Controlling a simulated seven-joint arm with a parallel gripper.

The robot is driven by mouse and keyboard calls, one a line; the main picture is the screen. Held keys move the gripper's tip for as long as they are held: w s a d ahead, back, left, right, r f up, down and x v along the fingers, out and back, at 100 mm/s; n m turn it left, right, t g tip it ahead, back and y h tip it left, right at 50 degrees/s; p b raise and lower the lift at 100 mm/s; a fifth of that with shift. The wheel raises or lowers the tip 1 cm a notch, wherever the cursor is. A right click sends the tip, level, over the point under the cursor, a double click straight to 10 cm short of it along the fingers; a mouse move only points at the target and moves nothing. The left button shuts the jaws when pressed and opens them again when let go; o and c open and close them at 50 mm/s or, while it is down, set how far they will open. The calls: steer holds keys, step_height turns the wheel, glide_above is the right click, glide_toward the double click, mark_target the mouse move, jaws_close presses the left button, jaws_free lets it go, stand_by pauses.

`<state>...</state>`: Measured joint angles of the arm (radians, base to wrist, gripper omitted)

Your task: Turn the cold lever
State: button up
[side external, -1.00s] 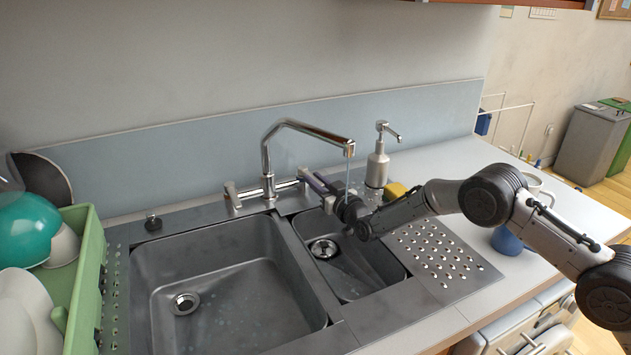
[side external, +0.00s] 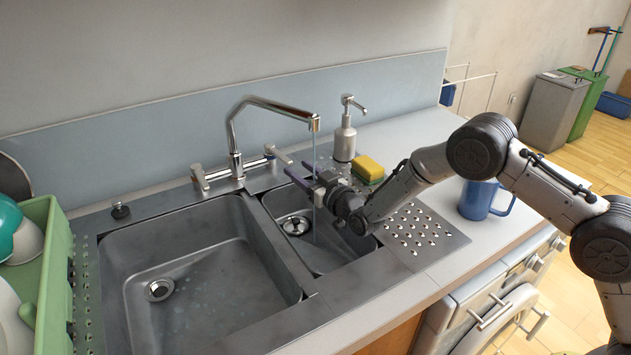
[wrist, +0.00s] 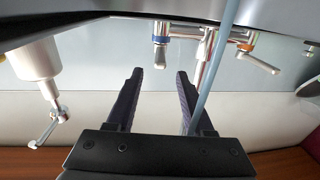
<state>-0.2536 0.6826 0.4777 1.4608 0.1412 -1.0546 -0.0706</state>
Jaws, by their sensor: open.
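The chrome tap (side external: 236,150) stands behind the sink with a lever on each side. A bluish water stream (side external: 315,145) falls from its spout. The right lever (side external: 278,154) in the side view is just beyond my fingertips. My gripper (side external: 296,167) is open, pointing at that lever from the right, above the small basin. In the wrist view my gripper (wrist: 160,73) has this lever (wrist: 160,57), with a seemingly bluish ring, framed ahead between its fingers. I see no clear contact. The other lever (side external: 200,177) has an orange ring in the wrist view (wrist: 246,46).
A soap dispenser (side external: 345,138) and a yellow-green sponge (side external: 368,168) stand close to my gripper's right. A blue mug (side external: 482,198) is on the counter. The water stream (wrist: 214,70) passes close by the right finger in the wrist view. The large basin (side external: 190,265) is empty.

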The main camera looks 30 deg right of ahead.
steer(key=s, duration=0.6)
steer(key=shift+d, duration=0.4)
steer(key=shift+c, duration=0.3)
steer(key=shift+r, duration=0.15)
steer(key=shift+c, duration=1.1)
step_height(320, 180, up, 5)
steer(key=shift+f, duration=0.2)
jaws_close()
steer(key=a+n+h, duration=0.4)
steer(key=a+n, duration=0.6)
steer(key=n, duration=0.5)
glide_toward(278, 154)
steer(key=w+a, duration=0.4)
steer(key=a, duration=0.1)
steer(key=shift+w+d+f, duration=0.15)
steer(key=shift+d, duration=0.55)
steer(key=shift+w+d+f, duration=0.15)
steer(key=shift+d, duration=0.5)
steer(key=shift+w+d+f, duration=0.15)
steer(key=shift+d, duration=0.55)
